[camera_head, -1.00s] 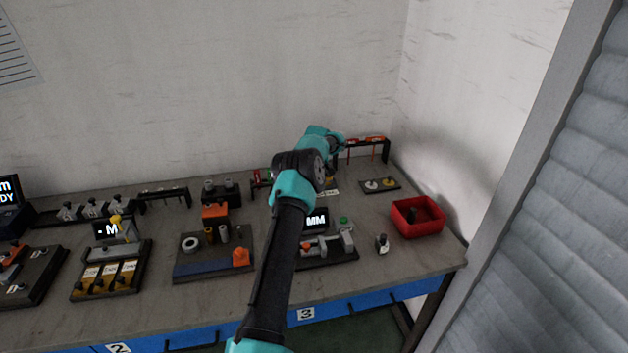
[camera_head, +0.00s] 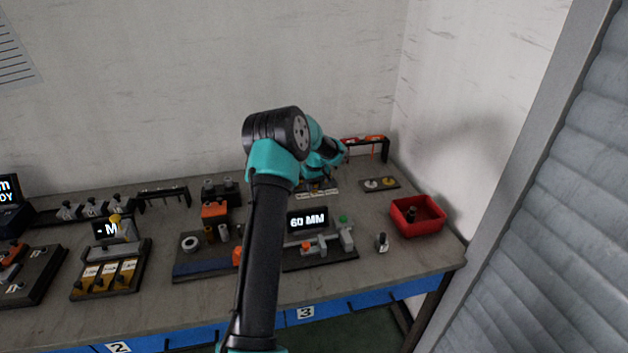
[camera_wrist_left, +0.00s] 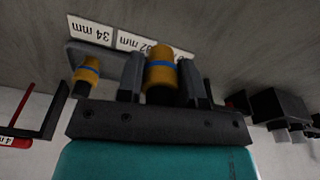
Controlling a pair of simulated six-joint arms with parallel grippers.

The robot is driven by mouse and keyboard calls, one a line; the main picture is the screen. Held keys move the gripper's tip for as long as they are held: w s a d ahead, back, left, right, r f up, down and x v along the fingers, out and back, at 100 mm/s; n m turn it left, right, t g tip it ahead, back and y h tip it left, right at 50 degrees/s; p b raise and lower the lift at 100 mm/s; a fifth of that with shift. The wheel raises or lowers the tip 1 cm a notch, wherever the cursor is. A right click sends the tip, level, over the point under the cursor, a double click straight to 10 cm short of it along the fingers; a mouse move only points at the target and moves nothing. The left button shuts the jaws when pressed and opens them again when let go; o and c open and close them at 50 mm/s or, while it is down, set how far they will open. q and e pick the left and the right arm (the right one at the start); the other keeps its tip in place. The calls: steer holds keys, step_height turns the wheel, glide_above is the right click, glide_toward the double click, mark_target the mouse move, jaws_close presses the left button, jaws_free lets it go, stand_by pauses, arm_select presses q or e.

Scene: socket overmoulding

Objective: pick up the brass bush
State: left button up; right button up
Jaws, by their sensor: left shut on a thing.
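A brass bush (camera_wrist_left: 161,75) with a blue band stands between the two fingers of my left gripper (camera_wrist_left: 160,88) in the left wrist view. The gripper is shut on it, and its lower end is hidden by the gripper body. In the head view my left gripper is at the back of the bench, mostly hidden by my arm, and the held bush cannot be made out. My right gripper is not in view.
White labels (camera_wrist_left: 90,30) lie beside the brass pieces. A red bin (camera_head: 416,218) stands at the bench's right. A display reading 60 MM (camera_head: 307,220) stands on a fixture in the middle. A dark rack (camera_head: 387,150) with red items is at the back right.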

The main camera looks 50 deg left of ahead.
arm_select(q)
steer(key=s+d, duration=0.2)
steer(key=d, duration=0.1)
steer(key=s+d, duration=0.1)
steer(key=shift+s+d+r, duration=0.25)
steer(key=shift+s+d, duration=0.05)
steer(key=shift+s, duration=0.05)
stand_by(0.3)
